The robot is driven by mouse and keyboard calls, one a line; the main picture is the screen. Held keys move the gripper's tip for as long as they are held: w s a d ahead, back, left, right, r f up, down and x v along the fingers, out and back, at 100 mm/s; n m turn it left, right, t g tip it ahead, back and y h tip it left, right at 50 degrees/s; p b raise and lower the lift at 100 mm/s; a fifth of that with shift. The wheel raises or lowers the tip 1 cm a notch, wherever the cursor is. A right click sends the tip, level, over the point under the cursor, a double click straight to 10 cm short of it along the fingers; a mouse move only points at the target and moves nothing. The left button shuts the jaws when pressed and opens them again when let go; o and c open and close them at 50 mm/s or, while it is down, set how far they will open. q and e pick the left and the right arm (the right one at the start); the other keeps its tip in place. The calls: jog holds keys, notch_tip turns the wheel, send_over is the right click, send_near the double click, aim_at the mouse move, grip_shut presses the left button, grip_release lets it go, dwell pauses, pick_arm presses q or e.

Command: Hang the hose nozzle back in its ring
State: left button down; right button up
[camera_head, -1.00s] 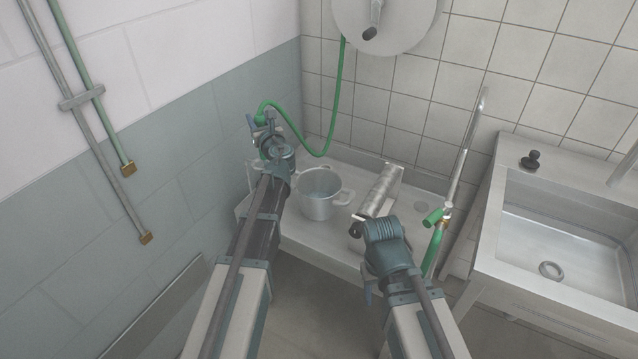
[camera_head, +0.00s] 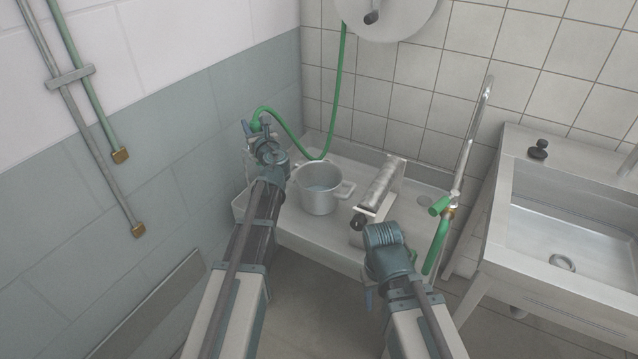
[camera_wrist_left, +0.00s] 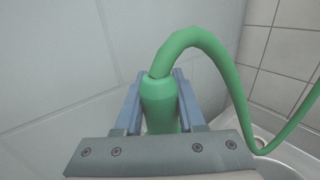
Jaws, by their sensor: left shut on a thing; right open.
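The hose nozzle is a green cylinder with a green hose out of its upper end. It shows in the left wrist view (camera_wrist_left: 160,103) between two blue fingers, and in the head view (camera_head: 256,117) near the left wall. My left gripper (camera_head: 259,127) is shut on it, above the left end of the steel counter. The green hose (camera_head: 342,95) sags in a loop and runs up to the pale round reel (camera_head: 405,22). My right gripper (camera_head: 369,299) is open, mostly hidden behind its own wrist. I cannot make out the ring in either view.
A grey pot (camera_head: 317,202) and a metal roller unit (camera_head: 381,190) stand on the steel counter (camera_head: 310,235). A slanted steel pipe with a green handle (camera_head: 440,205) rises near the sink (camera_head: 560,225) at right. Wall pipes (camera_head: 95,130) run down at left.

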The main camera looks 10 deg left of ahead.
pick_arm(q)
jog(key=shift+f+b, duration=0.35)
jog(key=shift+f, duration=0.45)
jog(key=shift+r, duration=0.1)
pick_arm(e)
jog(key=shift+f, duration=0.65)
pick_arm(q)
jog(key=shift+c, duration=2.1)
grip_release()
jog(key=shift+s, duration=0.1)
jog(key=v, duration=1.3)
jog(key=shift+s+d, duration=0.25)
jog(key=shift+r, duration=0.1)
